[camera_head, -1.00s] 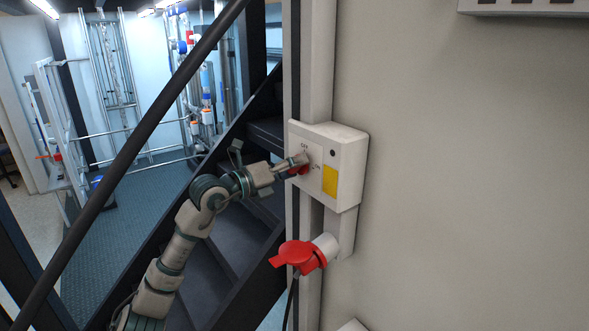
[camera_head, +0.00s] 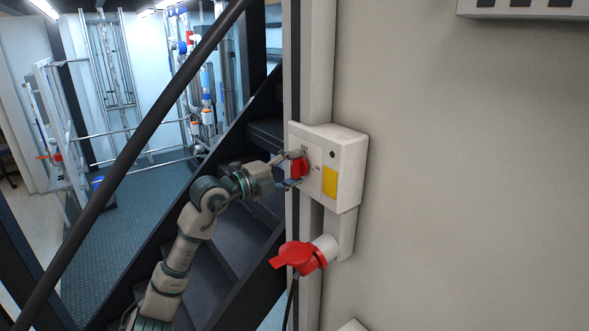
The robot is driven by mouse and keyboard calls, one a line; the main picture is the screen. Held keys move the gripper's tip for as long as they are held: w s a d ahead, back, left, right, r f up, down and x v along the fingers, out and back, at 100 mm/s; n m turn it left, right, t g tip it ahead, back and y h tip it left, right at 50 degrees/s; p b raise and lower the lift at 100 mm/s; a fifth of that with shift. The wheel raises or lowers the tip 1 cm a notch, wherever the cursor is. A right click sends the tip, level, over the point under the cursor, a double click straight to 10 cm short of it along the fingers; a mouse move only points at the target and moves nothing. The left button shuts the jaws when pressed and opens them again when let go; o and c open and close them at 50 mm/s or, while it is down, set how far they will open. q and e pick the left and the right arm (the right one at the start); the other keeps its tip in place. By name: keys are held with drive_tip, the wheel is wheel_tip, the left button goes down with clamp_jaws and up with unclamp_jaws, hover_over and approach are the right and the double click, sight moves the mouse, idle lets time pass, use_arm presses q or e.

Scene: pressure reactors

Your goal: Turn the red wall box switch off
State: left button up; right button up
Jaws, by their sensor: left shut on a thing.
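The red switch (camera_head: 299,168) is a knob on the left-facing front of a white wall box (camera_head: 347,160). The box carries a yellow label and a small dark round spot. My left gripper (camera_head: 294,169) comes in from the left and is shut on the red switch, one finger at its upper side and one at its lower side. The switch shows between the fingers; small lettering beside it is too small to read. My right gripper is not in view.
A red-capped socket (camera_head: 302,256) sticks out below the box, with a dark cable hanging under it. A dark handrail (camera_head: 130,150) and stairs (camera_head: 225,235) lie left of the wall.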

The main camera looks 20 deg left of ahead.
use_arm(q)
drive_tip(key=shift+w+d+f, duration=0.1)
drive_tip(key=shift+f, duration=0.35)
drive_tip(key=o, duration=1.1)
drive_tip(key=shift+o, duration=0.2)
drive_tip(key=shift+r, duration=0.1)
drive_tip(key=shift+a+r, duration=0.1)
drive_tip(key=shift+a, duration=0.2)
drive_tip(key=shift+a, duration=0.15)
